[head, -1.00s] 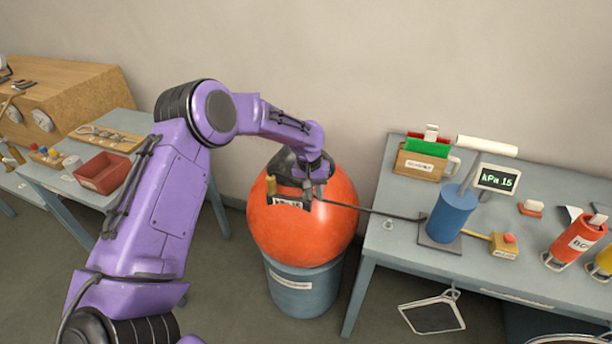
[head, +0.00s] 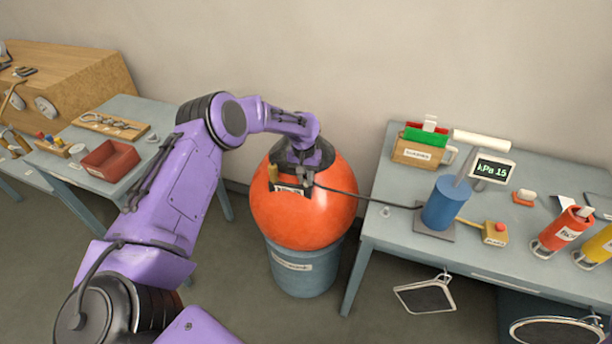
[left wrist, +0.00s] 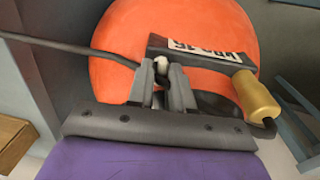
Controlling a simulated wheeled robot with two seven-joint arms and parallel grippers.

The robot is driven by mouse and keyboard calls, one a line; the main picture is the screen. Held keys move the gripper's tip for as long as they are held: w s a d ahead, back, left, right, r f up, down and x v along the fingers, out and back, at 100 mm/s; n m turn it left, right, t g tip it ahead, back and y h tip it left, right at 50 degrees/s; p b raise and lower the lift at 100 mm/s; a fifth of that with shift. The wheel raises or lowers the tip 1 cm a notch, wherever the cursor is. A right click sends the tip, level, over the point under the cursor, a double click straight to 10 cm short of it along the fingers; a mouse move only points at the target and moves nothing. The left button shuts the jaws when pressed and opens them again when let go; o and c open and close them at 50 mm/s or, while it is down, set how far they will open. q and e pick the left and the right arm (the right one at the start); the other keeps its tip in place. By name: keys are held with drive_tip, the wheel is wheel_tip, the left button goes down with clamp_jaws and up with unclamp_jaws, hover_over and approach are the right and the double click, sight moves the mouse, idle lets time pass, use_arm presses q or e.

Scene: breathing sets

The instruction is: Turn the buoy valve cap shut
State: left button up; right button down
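The orange buoy (head: 310,212) sits on a blue-grey drum (head: 303,272) with a dark plate on top. My left gripper (head: 307,178) reaches down onto the valve area at the buoy's top. In the left wrist view its fingers (left wrist: 162,82) are close together around a small pale cap (left wrist: 162,62), which looks like the valve cap; the fingers partly hide it. A dark hose (left wrist: 70,48) runs in beside the fingers. A brass cylinder (left wrist: 257,98) stands at the other end of a dark labelled bracket (left wrist: 200,52), apart from the fingers. My right gripper is out of view.
The hose leads to a blue pump (head: 446,206) on the right table (head: 400,238). A display (head: 491,170) there reads kPa 15. A yellow box with a red button (head: 495,234) and orange bottle (head: 562,230) stand nearby. A red bin (head: 108,160) is on the left table.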

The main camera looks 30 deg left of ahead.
use_arm(q)
clamp_jaws()
